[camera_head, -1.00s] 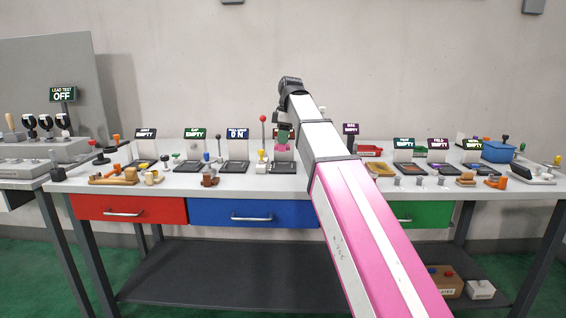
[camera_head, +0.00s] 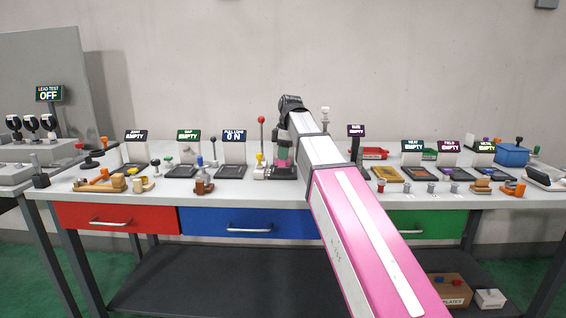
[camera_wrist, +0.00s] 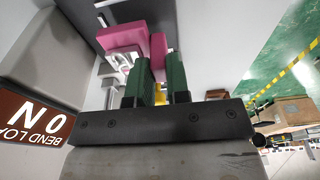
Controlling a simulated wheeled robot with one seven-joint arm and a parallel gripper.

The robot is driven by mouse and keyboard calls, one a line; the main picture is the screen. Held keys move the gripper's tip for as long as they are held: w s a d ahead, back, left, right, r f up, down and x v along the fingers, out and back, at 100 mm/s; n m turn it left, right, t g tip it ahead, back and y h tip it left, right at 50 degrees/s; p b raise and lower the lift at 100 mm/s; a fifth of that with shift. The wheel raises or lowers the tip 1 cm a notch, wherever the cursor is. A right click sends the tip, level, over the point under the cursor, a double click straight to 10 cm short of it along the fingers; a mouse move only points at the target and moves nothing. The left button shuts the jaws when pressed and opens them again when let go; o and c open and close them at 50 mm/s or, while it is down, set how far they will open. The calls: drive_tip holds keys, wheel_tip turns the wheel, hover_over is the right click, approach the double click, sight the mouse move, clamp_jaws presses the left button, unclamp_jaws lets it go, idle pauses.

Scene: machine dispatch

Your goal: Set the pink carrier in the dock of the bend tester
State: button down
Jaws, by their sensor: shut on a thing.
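The pink carrier (camera_head: 282,163) is in my gripper, low over the dark dock plate (camera_head: 284,174) of the bend tester. In the wrist view the pink carrier (camera_wrist: 124,36) shows at the fingertips, with a pale metal piece beside it. My gripper (camera_wrist: 160,66) has green fingers and is shut on the carrier; it also shows in the head view (camera_head: 283,150). The bend tester's brown sign (camera_wrist: 35,118) reads BEND LO and ON, partly cut off. My arm hides this sign in the head view. I cannot tell whether the carrier touches the dock.
A red-knobbed lever (camera_head: 261,135) and a yellow-topped part (camera_head: 259,160) stand close left of the dock. The full-load station (camera_head: 234,155) is further left.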

drive_tip(key=shift+f, duration=1.55)
drive_tip(key=shift+f, duration=0.1)
drive_tip(key=c, duration=1.1)
unclamp_jaws()
wheel_tip(320, 180, up, 12)
drive_tip(key=d, duration=0.1)
drive_tip(key=shift+d, duration=0.4)
